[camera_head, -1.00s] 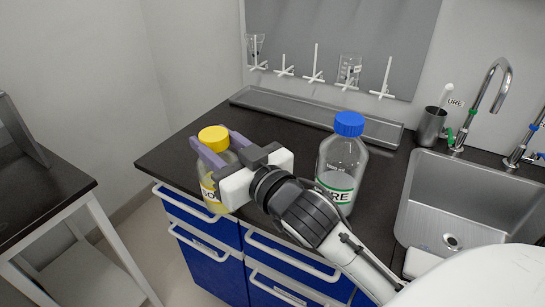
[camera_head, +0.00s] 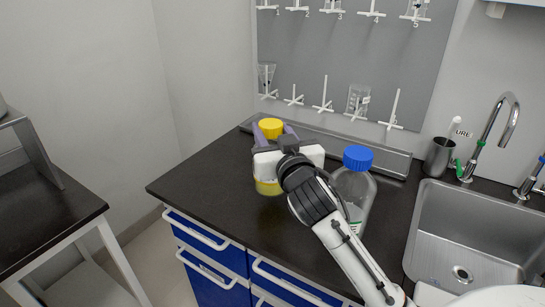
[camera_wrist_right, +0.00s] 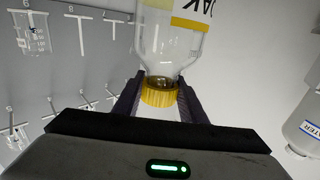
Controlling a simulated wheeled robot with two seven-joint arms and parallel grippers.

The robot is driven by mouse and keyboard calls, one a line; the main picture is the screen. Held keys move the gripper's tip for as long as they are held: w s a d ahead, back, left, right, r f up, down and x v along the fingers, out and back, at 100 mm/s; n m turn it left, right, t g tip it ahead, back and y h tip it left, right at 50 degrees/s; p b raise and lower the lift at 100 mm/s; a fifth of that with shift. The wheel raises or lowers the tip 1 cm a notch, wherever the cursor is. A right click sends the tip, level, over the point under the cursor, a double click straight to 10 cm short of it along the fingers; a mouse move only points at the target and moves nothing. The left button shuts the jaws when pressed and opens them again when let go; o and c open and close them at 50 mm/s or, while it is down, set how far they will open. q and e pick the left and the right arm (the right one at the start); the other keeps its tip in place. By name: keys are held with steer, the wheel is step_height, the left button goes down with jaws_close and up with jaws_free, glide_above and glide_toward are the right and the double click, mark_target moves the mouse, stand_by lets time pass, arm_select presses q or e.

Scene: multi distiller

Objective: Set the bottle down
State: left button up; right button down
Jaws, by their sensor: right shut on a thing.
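The yellow-capped bottle shows its cap (camera_head: 271,127) and some yellow liquid low down in the head view, over the black counter (camera_head: 200,189). My right gripper (camera_head: 274,135) is shut on this bottle near its cap and hides its middle. The right wrist view shows the bottle (camera_wrist_right: 172,45) between the two purple fingers (camera_wrist_right: 160,98), its yellow cap close to the palm. I cannot tell whether its base touches the counter. My left gripper is not in view.
A metal tray (camera_head: 392,160) lies along the back wall below the peg board (camera_head: 340,60). The sink (camera_head: 470,235) is at the right. The counter's left part is clear.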

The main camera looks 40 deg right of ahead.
steer(key=shift+f+b, duration=0.35)
steer(key=shift+f, duration=1.8)
steer(key=shift+f, duration=0.2)
steer(key=c, duration=1.1)
jaws_free()
steer(key=shift+f, duration=0.1)
